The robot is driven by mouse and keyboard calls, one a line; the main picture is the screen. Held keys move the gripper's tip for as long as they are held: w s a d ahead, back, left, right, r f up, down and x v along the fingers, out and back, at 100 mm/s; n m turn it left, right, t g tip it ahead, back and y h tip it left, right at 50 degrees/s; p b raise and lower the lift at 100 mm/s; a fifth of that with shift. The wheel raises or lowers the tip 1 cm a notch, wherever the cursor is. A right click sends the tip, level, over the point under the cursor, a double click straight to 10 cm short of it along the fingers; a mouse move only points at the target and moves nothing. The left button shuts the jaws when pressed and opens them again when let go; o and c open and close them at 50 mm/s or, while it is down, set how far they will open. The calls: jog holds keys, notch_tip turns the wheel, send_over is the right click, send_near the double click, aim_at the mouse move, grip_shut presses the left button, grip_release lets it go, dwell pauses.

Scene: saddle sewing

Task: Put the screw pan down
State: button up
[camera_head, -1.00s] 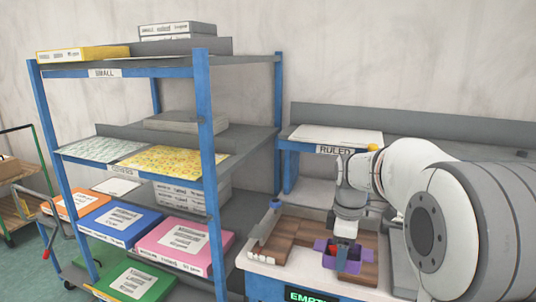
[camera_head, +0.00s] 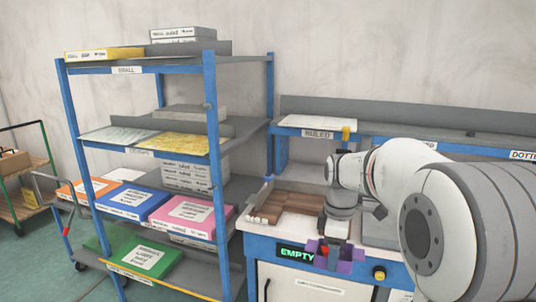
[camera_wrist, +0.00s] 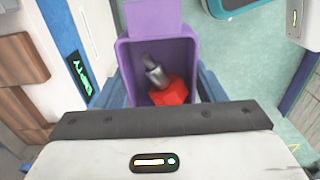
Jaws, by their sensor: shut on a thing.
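The screw pan is a small purple open box (camera_head: 350,255). My gripper (camera_head: 333,240) is shut on it from above. In the head view the pan hangs at the bench's front edge, right of the green EMPTY display (camera_head: 297,253). In the wrist view the pan (camera_wrist: 122,65) fills the middle, below the gripper body. A red piece (camera_wrist: 172,92) and a grey metallic piece (camera_wrist: 155,70) lie inside it. The gripper's body hides the pan's near part, and the fingertips are hard to make out.
The white-topped workbench (camera_head: 312,225) carries brown wooden blocks (camera_head: 285,203) left of my arm. A blue-post shelf rack (camera_head: 215,130) with colored boxes stands to the left. Green floor (camera_wrist: 255,75) shows beside the pan in the wrist view.

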jog(key=shift+s, duration=0.2)
jog(key=shift+s+f, duration=0.1)
jog(key=shift+f, duration=0.1)
jog(key=shift+w+a+f+m, duration=0.1)
jog(key=shift+w+f+m, duration=0.55)
jog(key=shift+f+m, duration=0.3)
jog(key=w+f+m+p, duration=0.2)
jog(key=w+f+m, duration=0.2)
jog(key=f+m, duration=1)
jog(key=s+f+n, duration=0.1)
jog(key=s+f, duration=0.4)
jog(key=f, duration=0.4)
jog(key=shift+a+n, duration=0.1)
jog(key=shift+n, duration=0.15)
